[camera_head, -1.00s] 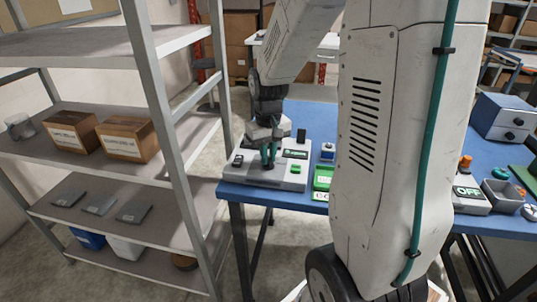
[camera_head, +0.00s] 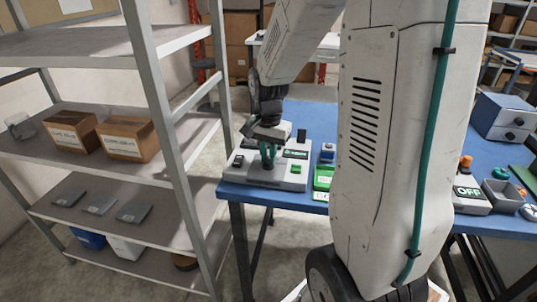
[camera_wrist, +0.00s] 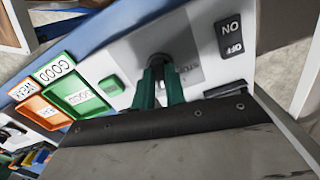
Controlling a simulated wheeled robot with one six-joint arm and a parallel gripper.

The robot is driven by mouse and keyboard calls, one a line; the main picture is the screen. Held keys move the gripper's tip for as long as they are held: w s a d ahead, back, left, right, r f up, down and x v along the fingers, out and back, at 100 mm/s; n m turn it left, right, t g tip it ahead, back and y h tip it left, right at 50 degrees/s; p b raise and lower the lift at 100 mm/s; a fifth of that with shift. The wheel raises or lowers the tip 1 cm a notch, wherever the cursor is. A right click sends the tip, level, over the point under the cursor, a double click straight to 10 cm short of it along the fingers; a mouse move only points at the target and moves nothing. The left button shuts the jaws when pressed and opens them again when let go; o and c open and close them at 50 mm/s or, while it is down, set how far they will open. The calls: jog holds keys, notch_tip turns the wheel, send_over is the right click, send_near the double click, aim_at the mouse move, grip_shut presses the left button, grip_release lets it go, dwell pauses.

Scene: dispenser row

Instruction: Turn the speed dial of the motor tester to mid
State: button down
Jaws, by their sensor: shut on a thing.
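The motor tester (camera_head: 289,181) is a pale grey box near the left end of the blue table. It has a dark display, a green button (camera_wrist: 112,86) and an ON/OFF switch (camera_wrist: 232,37). My gripper (camera_head: 268,163) points down onto its top. In the wrist view its green fingers (camera_wrist: 158,84) are shut on the dark round speed dial (camera_wrist: 160,61). The fingers and gripper body hide much of the dial, and its pointer and most of the scale cannot be read.
Green GOOD and orange trays (camera_wrist: 85,95) lie beside the tester. A metal shelf (camera_head: 150,186) with cardboard boxes stands close on the left. An OFF box (camera_head: 468,193), a grey bin and a blue drawer unit (camera_head: 503,117) are on the table's right.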

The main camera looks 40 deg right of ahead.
aim_at(268, 159)
jog(key=shift+m, duration=0.6)
jog(key=c, duration=1.4)
grip_release()
jog(key=shift+c, duration=0.2)
jog(key=shift+r, duration=0.1)
notch_tip(268, 159, up, 8)
jog(key=shift+f, duration=0.15)
